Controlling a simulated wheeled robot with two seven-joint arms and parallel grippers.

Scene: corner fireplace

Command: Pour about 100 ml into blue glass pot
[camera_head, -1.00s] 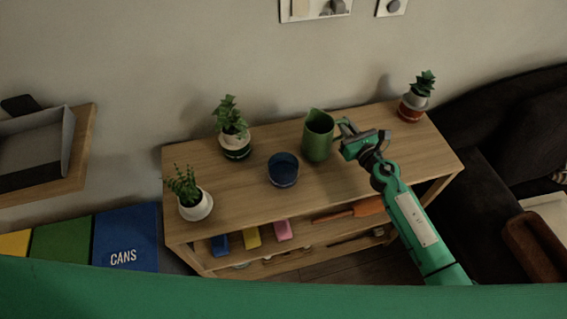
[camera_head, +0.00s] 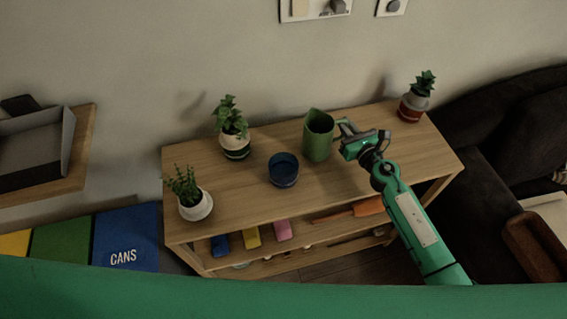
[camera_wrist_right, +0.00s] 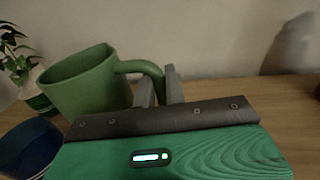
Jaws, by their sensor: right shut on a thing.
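A green jug (camera_head: 318,136) stands upright on the wooden shelf top (camera_head: 240,205). My right gripper (camera_head: 344,133) is to the right of it and shut on its handle. In the right wrist view the jug (camera_wrist_right: 88,84) shows at the left, with its handle between the grey fingers (camera_wrist_right: 162,86). The blue glass pot (camera_head: 283,170) stands on the shelf top, left of the jug and nearer the front edge. The pot (camera_wrist_right: 27,146) also shows at the lower left of the right wrist view. What the jug and pot hold cannot be made out. My left gripper is not in view.
Potted plants stand on the top at the left (camera_head: 195,205), at the back (camera_head: 235,143) and at the far right (camera_head: 412,107). A lower shelf holds coloured items (camera_head: 252,238). The shelf top is clear around the pot's front.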

